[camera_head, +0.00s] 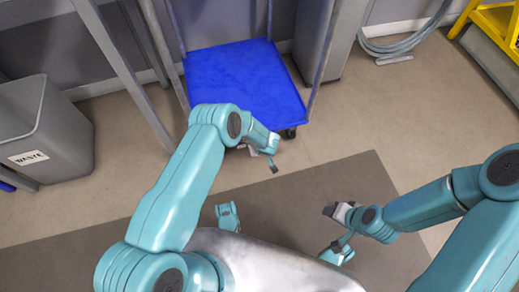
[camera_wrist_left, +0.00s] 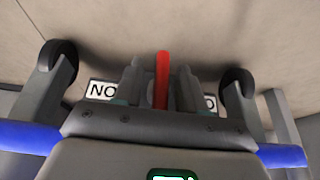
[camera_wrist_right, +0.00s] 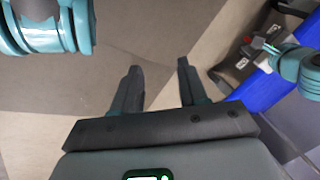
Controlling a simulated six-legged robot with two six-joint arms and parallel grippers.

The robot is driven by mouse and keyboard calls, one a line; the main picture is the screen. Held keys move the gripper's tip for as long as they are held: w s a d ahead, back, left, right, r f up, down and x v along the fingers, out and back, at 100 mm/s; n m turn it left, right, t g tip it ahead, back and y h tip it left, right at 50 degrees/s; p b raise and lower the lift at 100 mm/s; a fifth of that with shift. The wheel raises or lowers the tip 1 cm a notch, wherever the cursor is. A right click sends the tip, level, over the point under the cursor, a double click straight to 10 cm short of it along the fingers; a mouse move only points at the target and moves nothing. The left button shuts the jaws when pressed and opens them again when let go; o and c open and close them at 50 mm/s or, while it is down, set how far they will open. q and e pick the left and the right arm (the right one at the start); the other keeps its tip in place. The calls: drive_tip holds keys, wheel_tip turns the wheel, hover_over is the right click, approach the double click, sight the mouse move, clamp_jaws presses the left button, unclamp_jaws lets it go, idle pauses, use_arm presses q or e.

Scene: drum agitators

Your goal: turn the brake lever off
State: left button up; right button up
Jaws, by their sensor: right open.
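The red brake lever (camera_wrist_left: 162,78) stands upright in the left wrist view, at the edge of the blue cart (camera_head: 245,80). My left gripper (camera_wrist_left: 160,75) is open there, one finger on each side of the lever, with visible gaps. The fingers partly cover the white labels beside the lever: the left label (camera_wrist_left: 101,90) reads "NO", the right label (camera_wrist_left: 210,102) shows only an "O". In the head view my left gripper (camera_head: 270,160) is at the cart's near edge and the lever is hidden. My right gripper (camera_wrist_right: 157,68) is open and empty above the floor.
The cart's caster wheels (camera_wrist_left: 58,75) flank the brake. A grey waste bin (camera_head: 45,135) stands at the left. A coiled hose (camera_head: 400,45) hangs at the back right, near a yellow frame (camera_head: 490,25).

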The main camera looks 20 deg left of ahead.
use_arm(q)
drive_tip(key=shift+r, duration=0.1)
use_arm(e)
drive_tip(key=shift+r, duration=0.1)
use_arm(q)
drive_tip(key=p+v, duration=0.8)
drive_tip(key=v, duration=0.8)
use_arm(e)
drive_tip(key=s+a+r+g, duration=0.1)
drive_tip(key=s+r+g, duration=0.1)
drive_tip(key=s+r, duration=0.3)
wheel_tip(320, 180, up, 3)
drive_tip(key=shift+a+y, duration=0.15)
drive_tip(key=shift+y, duration=0.15)
use_arm(q)
drive_tip(key=shift+r, duration=0.1)
use_arm(e)
drive_tip(key=shift+s, duration=0.1)
